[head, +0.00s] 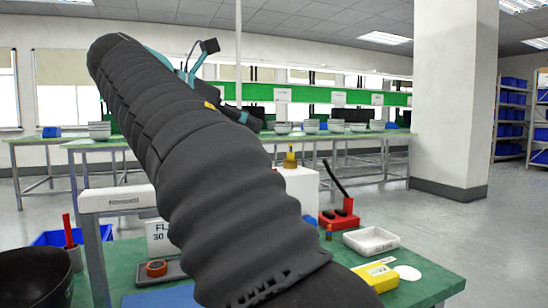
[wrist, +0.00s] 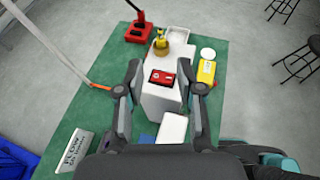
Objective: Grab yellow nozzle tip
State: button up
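A small yellow nozzle-shaped piece (head: 290,158) stands upright on top of a white box (head: 300,185) in the head view. It also shows in the wrist view (wrist: 161,46), beyond my fingertips, near the far end of the white box (wrist: 158,103). My gripper (wrist: 160,70) is open and empty, above the white box, with its fingers apart on either side. The piece is ahead of the fingers, not between them. In the head view my dark-sleeved arm hides much of the bench, and the fingers are not clear there.
A red-and-black item (wrist: 162,78) lies on the white box. A red holder (head: 339,219) with a black rod, a white tray (head: 371,241) and a yellow case (head: 377,277) are on the green bench (head: 428,283). A dark bowl (head: 35,277) stands at left.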

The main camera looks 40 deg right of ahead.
aim_at(290, 144)
jog(key=b+x, duration=0.1)
jog(key=x, duration=0.7)
jog(key=shift+b, duration=0.3)
jog(key=shift+b+x, duration=0.45)
jog(key=shift+x, duration=2.2)
jog(key=shift+d+r, duration=0.1)
jog(key=shift+r, duration=0.1)
grip_shut()
